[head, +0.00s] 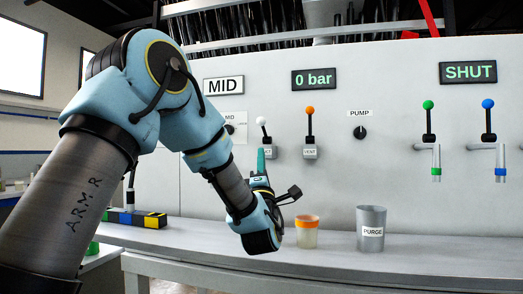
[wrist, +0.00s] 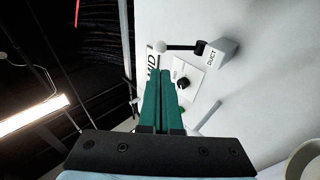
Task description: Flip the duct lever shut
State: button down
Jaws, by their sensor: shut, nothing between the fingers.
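The duct lever (head: 262,122) is on the wall panel. It has a white ball knob and a dark stem that stands up, tilted slightly left, from a grey block. My gripper (head: 261,154) points upward in front of the block and partly hides its label. In the wrist view the lever's white knob (wrist: 160,46) is just beyond the green fingertips (wrist: 159,72), and the block (wrist: 216,53) reads DUCT. The fingers are shut together and hold nothing. I cannot tell whether they touch the lever.
An orange-knobbed VENT lever (head: 310,123) is right of the duct lever, then a PUMP knob (head: 360,132). An orange-rimmed cup (head: 306,238) and a grey PURGE cup (head: 371,216) stand on the bench below. Green (head: 428,105) and blue (head: 488,105) tap levers are farther right.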

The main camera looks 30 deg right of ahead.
aim_at(262, 122)
jog(key=p+x, duration=0.4)
jog(key=x, duration=0.7)
jog(key=shift+s+r+p, duration=0.1)
jog(key=shift+r+p, duration=0.1)
jog(key=shift+p, duration=0.2)
jog(key=shift+w+d+r, duration=0.1)
jog(key=shift+w+r, duration=0.1)
jog(key=shift+w, duration=0.2)
jog(key=shift+r, duration=0.1)
jog(key=shift+d+r+m+g+p, duration=0.1)
jog(key=shift+r+m+g+p, duration=0.3)
jog(key=shift+r+g, duration=0.25)
jog(key=w+r+g+p, duration=0.1)
jog(key=r+p, duration=0.1)
jog(key=d+r+m+g+y+p, duration=0.1)
jog(key=r+g+p, duration=0.1)
jog(key=w+d+r+g+y+p, duration=0.1)
jog(key=r+g+p, duration=0.1)
jog(key=p, duration=0.1)
jog(key=shift+w+d+m+g, duration=0.2)
jog(key=shift+w+m+g, duration=0.1)
jog(key=shift+m, duration=0.1)
jog(key=w+d+p, duration=0.1)
jog(key=w+d+r+g, duration=0.1)
jog(key=shift+w+d+y+p, duration=0.2)
jog(key=shift+w+y+p, duration=0.15)
jog(key=shift+y, duration=0.05)
jog(key=shift+r, duration=0.2)
